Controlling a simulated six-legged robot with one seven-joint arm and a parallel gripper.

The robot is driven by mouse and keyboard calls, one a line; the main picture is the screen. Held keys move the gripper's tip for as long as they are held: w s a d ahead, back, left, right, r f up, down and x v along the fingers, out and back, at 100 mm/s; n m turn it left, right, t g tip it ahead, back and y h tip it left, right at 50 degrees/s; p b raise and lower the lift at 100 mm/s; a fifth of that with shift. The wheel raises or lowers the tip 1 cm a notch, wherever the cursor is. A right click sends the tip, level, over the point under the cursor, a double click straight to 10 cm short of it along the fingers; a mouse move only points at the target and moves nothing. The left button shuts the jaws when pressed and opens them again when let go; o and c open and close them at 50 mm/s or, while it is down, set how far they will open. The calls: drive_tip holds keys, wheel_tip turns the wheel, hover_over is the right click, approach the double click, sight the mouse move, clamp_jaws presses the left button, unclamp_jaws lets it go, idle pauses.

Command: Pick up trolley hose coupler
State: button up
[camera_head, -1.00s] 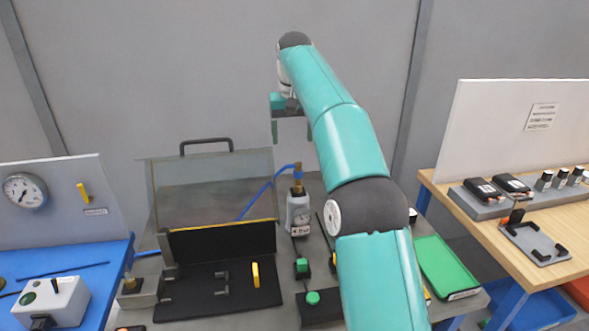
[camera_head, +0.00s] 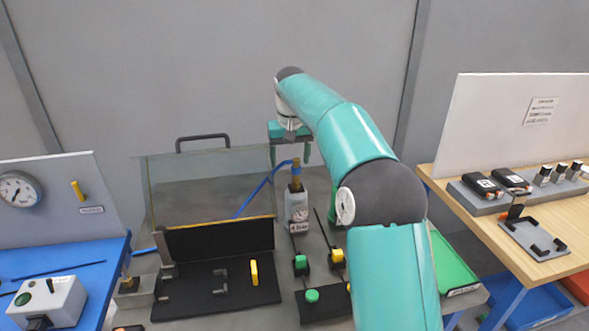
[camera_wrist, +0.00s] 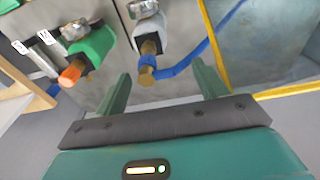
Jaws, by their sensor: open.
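The trolley hose coupler appears to be the brass fitting (camera_head: 296,175) with a blue collar, on top of a grey gauge body (camera_head: 297,205) on the trolley. A blue hose runs from it to the left. In the wrist view the brass-and-blue coupler (camera_wrist: 147,62) lies just beyond the fingertips, between them and left of centre. My gripper (camera_head: 290,156) is open and empty, fingers pointing down, above and close to the coupler in the head view. In the wrist view my gripper (camera_wrist: 163,80) has its two green fingers well apart. Contact with the coupler is not visible.
A clear-lidded case (camera_head: 210,185) stands open left of the coupler. A green unit with an orange tip (camera_wrist: 70,75) sits beside the gauge body in the wrist view. A green tray (camera_head: 455,262) lies right of my arm. Blue (camera_head: 60,262) and wooden (camera_head: 555,215) benches flank the trolley.

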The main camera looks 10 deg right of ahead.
sight(292, 161)
drive_tip(key=f, duration=0.4)
drive_tip(key=shift+w+d+f, duration=0.15)
drive_tip(key=shift+w+d, duration=0.1)
drive_tip(key=shift+s, duration=0.15)
drive_tip(key=shift+c, duration=0.8)
drive_tip(key=c, duration=1)
drive_tip(key=shift+c, duration=0.2)
